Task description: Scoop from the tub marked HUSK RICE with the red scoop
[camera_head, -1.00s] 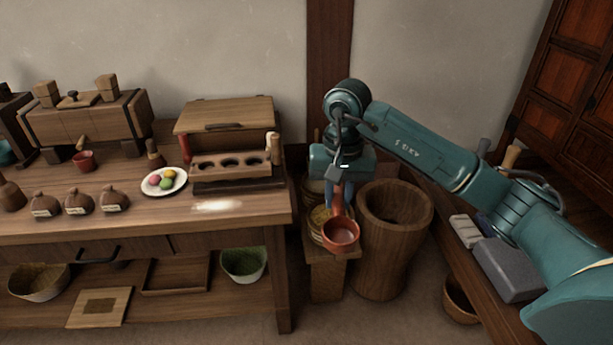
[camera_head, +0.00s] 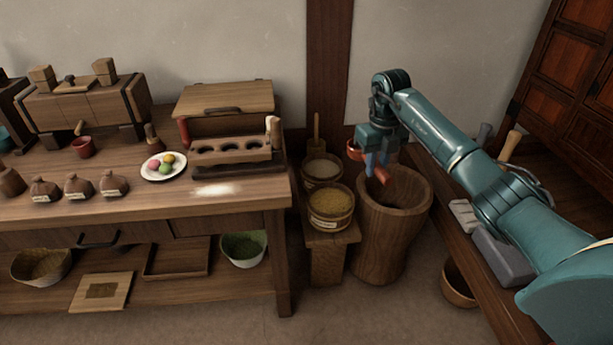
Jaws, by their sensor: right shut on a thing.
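My right gripper (camera_head: 374,163) is shut on the red scoop (camera_head: 379,175) above the tall wooden mortar-like vessel (camera_head: 375,245). One red part of the scoop shows left of the gripper and another below it; the gripper hides the middle, and I cannot see whether the scoop holds anything. Two round tubs stand left of the vessel. The front tub (camera_head: 329,223) holds yellow-brown grain and stands on a wooden stool. The back tub (camera_head: 310,180) holds pale, whitish contents. Label writing is too small to read, so I cannot tell which is HUSK RICE. My left gripper is not in view.
The wooden workbench (camera_head: 150,206) at left carries a plate (camera_head: 150,176) of coloured balls, small sacks and a holed block (camera_head: 230,157). The stool (camera_head: 328,262) stands close beside the vessel. A side bench (camera_head: 455,247) with a grey block runs along the right.

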